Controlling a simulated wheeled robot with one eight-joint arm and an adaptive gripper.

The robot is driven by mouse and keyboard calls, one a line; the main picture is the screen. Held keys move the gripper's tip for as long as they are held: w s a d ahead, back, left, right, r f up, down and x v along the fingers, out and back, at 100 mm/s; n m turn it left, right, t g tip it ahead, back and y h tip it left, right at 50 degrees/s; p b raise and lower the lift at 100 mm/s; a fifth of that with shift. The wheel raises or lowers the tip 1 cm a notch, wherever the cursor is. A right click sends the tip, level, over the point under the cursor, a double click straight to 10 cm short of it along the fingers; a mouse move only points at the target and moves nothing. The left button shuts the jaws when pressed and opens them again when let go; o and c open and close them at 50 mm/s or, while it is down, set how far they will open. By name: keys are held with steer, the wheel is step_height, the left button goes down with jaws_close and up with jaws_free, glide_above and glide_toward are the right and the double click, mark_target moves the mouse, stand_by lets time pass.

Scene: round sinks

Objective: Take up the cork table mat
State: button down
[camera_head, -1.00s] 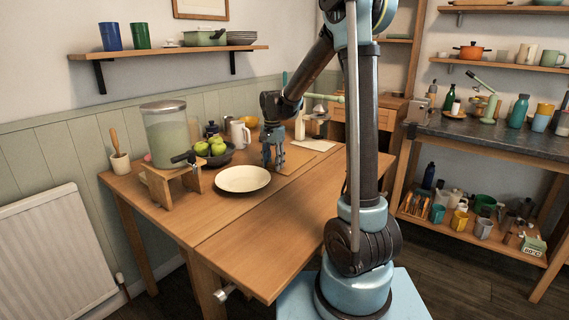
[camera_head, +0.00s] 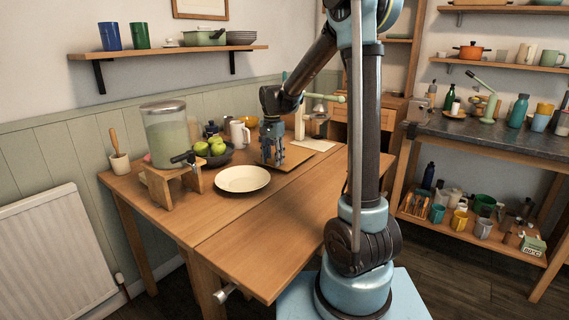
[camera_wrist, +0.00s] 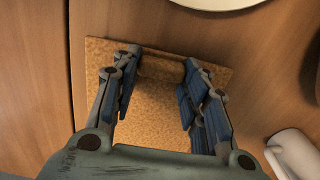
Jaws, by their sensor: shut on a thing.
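The cork table mat (camera_head: 293,156) is a flat, speckled brown square at the far part of the wooden table, beyond the cream plate. It also fills the middle of the wrist view (camera_wrist: 150,112). My gripper (camera_head: 270,162) points down over the mat. In the wrist view the fingers (camera_wrist: 163,66) stand apart with a raised cork-coloured strip between their tips, and they are shut on the mat. The mat looks slightly tilted and raised in the head view; the exact gap below it cannot be told.
A cream plate (camera_head: 242,179) lies close in front of the mat. A bowl of green apples (camera_head: 213,153), a white mug (camera_head: 239,133) and a glass dispenser on a wooden stand (camera_head: 167,135) are to the left. The table's near right part (camera_head: 275,240) is clear.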

steer(key=shift+r, duration=2.5)
